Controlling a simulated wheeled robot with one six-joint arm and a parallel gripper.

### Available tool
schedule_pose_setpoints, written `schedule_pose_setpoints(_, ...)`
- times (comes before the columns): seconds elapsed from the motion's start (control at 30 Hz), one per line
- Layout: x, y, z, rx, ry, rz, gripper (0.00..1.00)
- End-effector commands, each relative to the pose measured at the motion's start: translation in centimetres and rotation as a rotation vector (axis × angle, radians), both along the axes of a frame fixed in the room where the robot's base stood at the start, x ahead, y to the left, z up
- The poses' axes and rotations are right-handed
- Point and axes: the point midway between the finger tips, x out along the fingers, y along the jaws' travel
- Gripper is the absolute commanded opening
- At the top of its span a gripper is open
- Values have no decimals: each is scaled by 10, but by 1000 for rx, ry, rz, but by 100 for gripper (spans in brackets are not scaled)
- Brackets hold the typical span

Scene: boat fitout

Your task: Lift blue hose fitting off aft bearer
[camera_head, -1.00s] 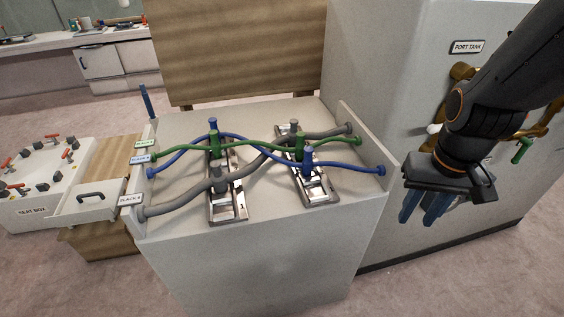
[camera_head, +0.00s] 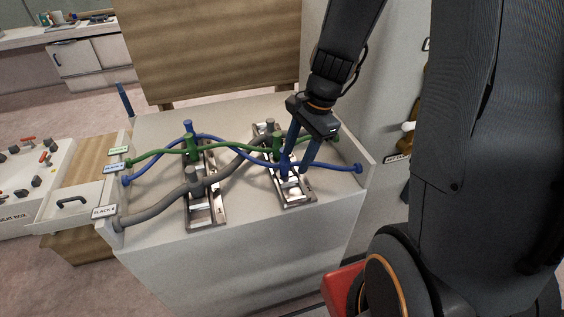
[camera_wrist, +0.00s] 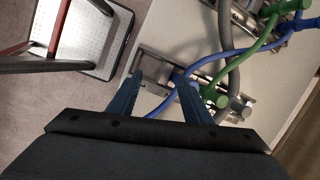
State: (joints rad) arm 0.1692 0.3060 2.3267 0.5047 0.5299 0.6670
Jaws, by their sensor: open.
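Two shiny metal bearers stand on the white top, a left one (camera_head: 207,212) and a right one (camera_head: 296,200). I cannot tell which is aft. Each carries a blue, a green and a grey fitting. The right bearer's blue fitting (camera_head: 285,161) is nearest me, with the blue hose (camera_head: 335,167) running through it; the left bearer's blue fitting (camera_head: 188,128) is at its far end. My gripper (camera_head: 297,163) is open, pointing down beside the right blue fitting. In the wrist view, the fingers (camera_wrist: 160,78) reach over the bearer end (camera_wrist: 152,66); the right finger partly hides the blue fitting.
The green fitting (camera_head: 277,147) and green hose (camera_head: 148,158) lie close behind my fingers. A grey hose (camera_head: 150,212) crosses both bearers. Raised side walls bound the top, the right wall (camera_head: 356,155) near my arm. A box (camera_head: 25,190) stands at left.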

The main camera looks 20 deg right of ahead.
Motion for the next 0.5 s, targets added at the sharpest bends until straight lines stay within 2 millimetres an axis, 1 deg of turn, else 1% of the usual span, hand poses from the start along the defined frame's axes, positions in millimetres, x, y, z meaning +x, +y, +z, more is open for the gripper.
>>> schedule_pose_setpoints(0.03,10,-4,0,39,27,-139,45)
schedule_pose_setpoints(0.1,24,-8,-1,90,58,-318,45)
schedule_pose_setpoints(0.2,40,-14,-4,145,93,-504,45)
schedule_pose_setpoints(0.33,50,-17,-10,188,126,-631,45)
schedule_pose_setpoints(0.5,54,-12,-22,199,136,-662,45)
